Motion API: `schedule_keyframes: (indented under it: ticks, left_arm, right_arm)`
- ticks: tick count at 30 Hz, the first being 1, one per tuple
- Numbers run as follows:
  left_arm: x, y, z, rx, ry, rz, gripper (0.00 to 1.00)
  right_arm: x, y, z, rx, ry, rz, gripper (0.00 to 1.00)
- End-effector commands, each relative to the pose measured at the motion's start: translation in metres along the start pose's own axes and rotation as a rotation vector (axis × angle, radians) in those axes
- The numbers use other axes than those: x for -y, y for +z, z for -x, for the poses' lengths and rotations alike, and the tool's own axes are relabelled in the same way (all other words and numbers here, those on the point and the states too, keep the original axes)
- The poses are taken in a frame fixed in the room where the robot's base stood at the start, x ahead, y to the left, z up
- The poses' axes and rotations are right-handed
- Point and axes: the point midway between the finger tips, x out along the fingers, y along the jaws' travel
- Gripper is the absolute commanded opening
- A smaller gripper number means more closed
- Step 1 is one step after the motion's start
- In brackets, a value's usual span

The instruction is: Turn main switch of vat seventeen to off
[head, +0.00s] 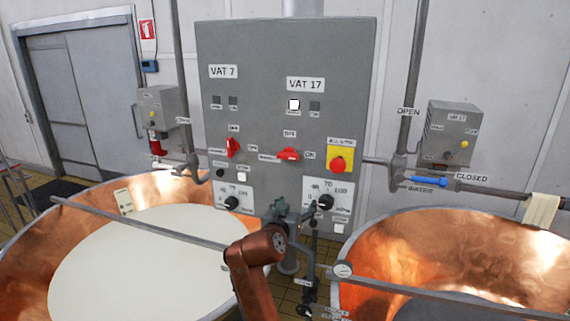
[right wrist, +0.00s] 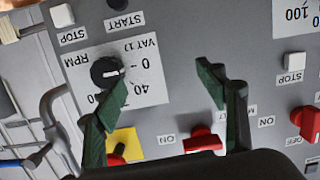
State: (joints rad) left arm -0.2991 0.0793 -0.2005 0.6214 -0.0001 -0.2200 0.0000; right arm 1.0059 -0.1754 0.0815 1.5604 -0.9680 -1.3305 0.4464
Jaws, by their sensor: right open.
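The main switch of vat 17 (head: 289,154) is a red handle on the grey control panel (head: 265,50), under the VAT 17 label (head: 305,84). Its handle lies horizontal, with ON at its right and OFF above. My right gripper (head: 279,208) is in front of the panel, below that switch, open and empty. In the right wrist view, turned nearly upside down, my green fingers (right wrist: 163,78) stand apart. The red switch (right wrist: 203,140) shows beside one finger, partly hidden by my gripper. I cannot see contact. My left gripper is not in view.
Vat 7's red switch (head: 232,148) stands upright at the left. A red button on a yellow plate (head: 338,162) is right of vat 17's switch. A black RPM dial (head: 325,201) sits below; it shows near a finger in the wrist view (right wrist: 107,72). Copper vats (head: 440,240) flank the panel.

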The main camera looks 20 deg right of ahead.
Motion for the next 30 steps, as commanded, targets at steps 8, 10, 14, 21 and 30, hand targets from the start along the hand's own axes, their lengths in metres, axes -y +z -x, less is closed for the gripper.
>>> schedule_keyframes:
  ticks: [8,10,14,21,30]
  left_arm:
    - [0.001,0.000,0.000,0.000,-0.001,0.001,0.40]
    - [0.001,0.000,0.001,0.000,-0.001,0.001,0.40]
    - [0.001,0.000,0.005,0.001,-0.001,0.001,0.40]
    - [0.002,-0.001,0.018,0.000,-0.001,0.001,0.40]
    - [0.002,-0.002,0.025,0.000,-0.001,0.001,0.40]
  right_arm:
    - [0.036,-0.119,0.057,-0.158,0.010,-0.052,0.65]
    - [0.039,-0.128,0.060,-0.170,0.011,-0.056,0.65]
    - [0.039,-0.135,0.052,-0.176,0.013,-0.056,0.65]
    - [0.038,-0.142,0.014,-0.175,0.012,-0.055,0.65]
    - [0.038,-0.144,-0.012,-0.176,0.011,-0.055,0.65]
